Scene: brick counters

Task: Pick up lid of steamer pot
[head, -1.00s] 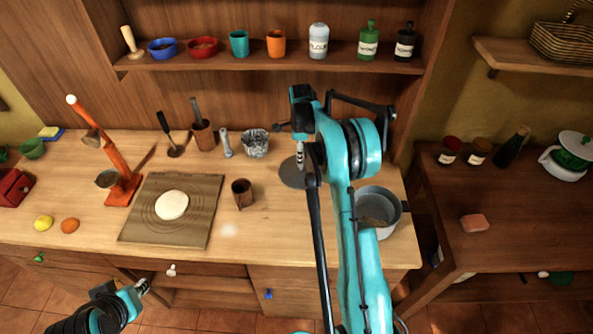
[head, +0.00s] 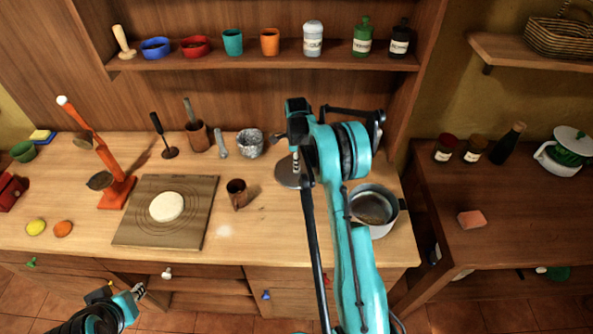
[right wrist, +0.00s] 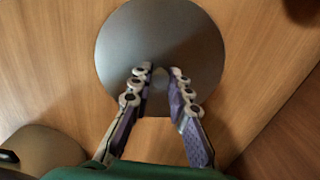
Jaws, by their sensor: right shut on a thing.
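The steamer pot (head: 388,229) is a grey metal pot on the right end of the wooden counter, uncovered, partly behind my right arm. The lid (head: 285,178) is a flat round grey disc left of the pot; it also shows in the right wrist view (right wrist: 160,30). My right gripper (head: 297,166) is over the lid. In the right wrist view its fingers (right wrist: 160,78) are closed around the small knob at the lid's middle. I cannot tell whether the lid touches the counter. My left gripper (head: 138,291) is low at the front left, away from the lid; its fingers are too small to read.
A brown cup (head: 237,194) and a patterned grey pot (head: 250,144) stand left of the lid. A board with dough (head: 140,232) lies further left. A shelf (head: 285,60) with cups and bottles runs above. A darker side table (head: 520,220) stands right.

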